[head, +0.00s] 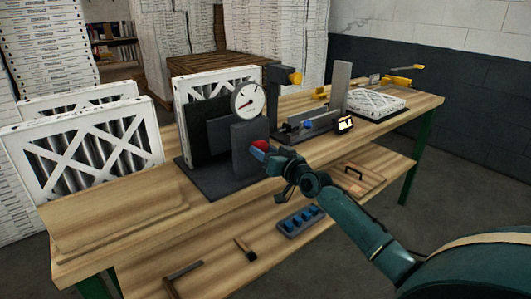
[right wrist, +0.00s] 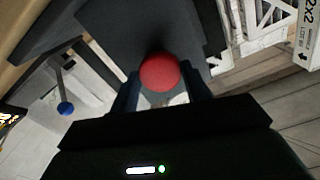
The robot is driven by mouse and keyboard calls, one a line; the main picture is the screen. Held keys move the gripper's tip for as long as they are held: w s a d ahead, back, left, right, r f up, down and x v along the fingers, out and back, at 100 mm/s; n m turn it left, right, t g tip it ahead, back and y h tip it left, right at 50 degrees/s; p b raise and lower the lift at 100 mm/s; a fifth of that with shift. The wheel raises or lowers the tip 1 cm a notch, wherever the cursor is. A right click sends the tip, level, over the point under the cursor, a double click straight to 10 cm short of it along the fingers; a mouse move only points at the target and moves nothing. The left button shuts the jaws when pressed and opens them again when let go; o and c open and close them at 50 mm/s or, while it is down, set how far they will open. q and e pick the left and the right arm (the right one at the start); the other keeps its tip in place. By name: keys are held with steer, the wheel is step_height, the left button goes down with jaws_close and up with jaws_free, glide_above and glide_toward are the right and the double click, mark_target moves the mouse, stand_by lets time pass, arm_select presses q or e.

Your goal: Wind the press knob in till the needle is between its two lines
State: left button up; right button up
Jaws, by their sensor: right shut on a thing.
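The press (head: 215,183) stands on the wooden bench, a dark grey block on a flat base with a boxed filter (head: 187,92) in it. Its round white gauge (head: 247,101) sits on top; the needle shows, but its two lines are too small to read. The red press knob (head: 258,146) is on the near right face of the block. My right gripper (head: 266,154) is shut on the knob. In the right wrist view the red knob (right wrist: 160,73) sits between the two fingers. My left gripper is not in view.
Two filters (head: 88,150) stand at the bench's left end. A fixture with a blue knob (head: 308,124), a small display (head: 344,123) and a flat filter (head: 374,103) are to the right. Tools and a blue-pegged tray (head: 300,221) lie on the lower shelf.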

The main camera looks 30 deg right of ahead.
steer(key=shift+m, duration=1.6)
steer(key=o, duration=1)
steer(key=s+d, duration=0.1)
steer(key=s, duration=1.2)
